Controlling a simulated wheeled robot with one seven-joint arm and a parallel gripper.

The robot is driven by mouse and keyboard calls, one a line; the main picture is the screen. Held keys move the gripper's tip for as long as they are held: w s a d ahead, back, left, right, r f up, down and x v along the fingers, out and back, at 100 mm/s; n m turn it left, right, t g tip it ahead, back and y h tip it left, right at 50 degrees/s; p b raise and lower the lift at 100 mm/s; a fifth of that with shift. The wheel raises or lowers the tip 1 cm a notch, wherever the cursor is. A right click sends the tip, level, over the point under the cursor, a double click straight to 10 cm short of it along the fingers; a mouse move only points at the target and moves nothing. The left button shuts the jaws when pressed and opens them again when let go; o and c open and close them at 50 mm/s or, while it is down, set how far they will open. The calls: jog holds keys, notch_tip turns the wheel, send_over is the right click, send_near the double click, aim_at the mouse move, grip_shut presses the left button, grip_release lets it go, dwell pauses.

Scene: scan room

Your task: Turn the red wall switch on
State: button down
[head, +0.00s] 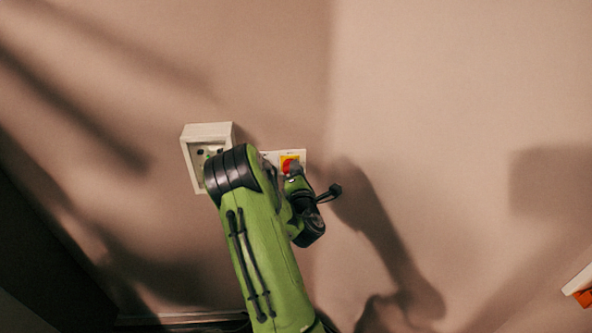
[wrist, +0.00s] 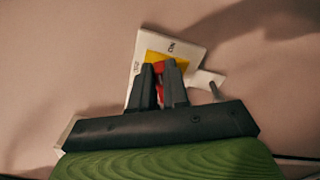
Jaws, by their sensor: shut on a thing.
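The red wall switch (head: 289,165) is a red knob on a yellow square, set on a white plate (head: 301,156) on the wall. My green arm hides part of the plate in the head view. In the wrist view the red knob (wrist: 160,68) sits between the two dark fingers of my gripper (wrist: 160,76), which is shut on it. The yellow square (wrist: 176,59) shows behind the fingers. The letters "ON" are on the white plate (wrist: 193,48) at its upper right, and small lettering is at its left edge. The knob's exact angle is partly hidden by the fingers.
A white wall box (head: 207,131) with a socket-like face is on the wall just left of the switch, partly behind my arm. A white and orange object (head: 582,288) is at the far right edge. The wall right of the switch is bare, with shadows.

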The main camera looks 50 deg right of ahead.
jog(key=m, duration=0.2)
jog(key=f+m, duration=0.1)
jog(key=m, duration=0.2)
jog(key=shift+s, duration=0.1)
jog(key=shift+m, duration=0.3)
dwell(0.4)
jog(key=c, duration=1.1)
grip_release()
